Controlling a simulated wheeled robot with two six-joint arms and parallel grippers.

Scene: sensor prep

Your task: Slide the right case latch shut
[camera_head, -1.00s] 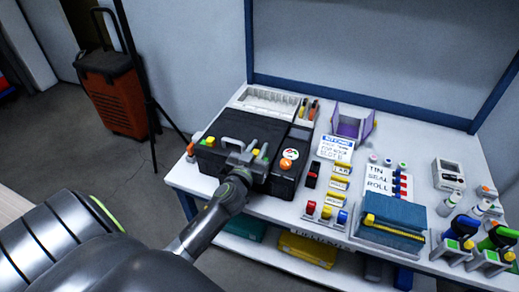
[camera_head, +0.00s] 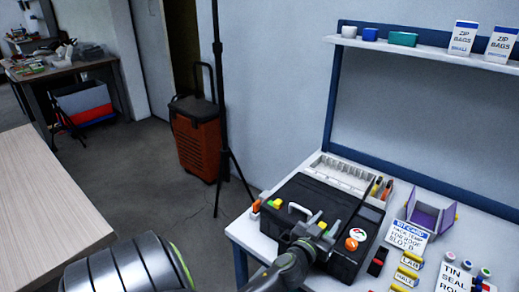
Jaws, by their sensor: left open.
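The black case (camera_head: 345,203) lies shut on the white workbench, with a grey handle (camera_head: 299,209) at its front edge. A yellow and green latch piece (camera_head: 275,204) shows at the left of the handle. Another small yellow-green piece (camera_head: 322,225) shows at the right, beside my left gripper (camera_head: 313,231). My left gripper is open at the case's front edge, right of the handle. It hides much of the right latch, so I cannot tell the latch's position or whether the fingers touch it. My right gripper is out of view.
An orange round button (camera_head: 351,244) and a white round dial (camera_head: 357,233) sit on the case's right part. A white rack (camera_head: 343,173) stands behind it. Label boxes (camera_head: 408,269) and a purple holder (camera_head: 430,218) are at the right. A wooden table (camera_head: 45,200) is at the left.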

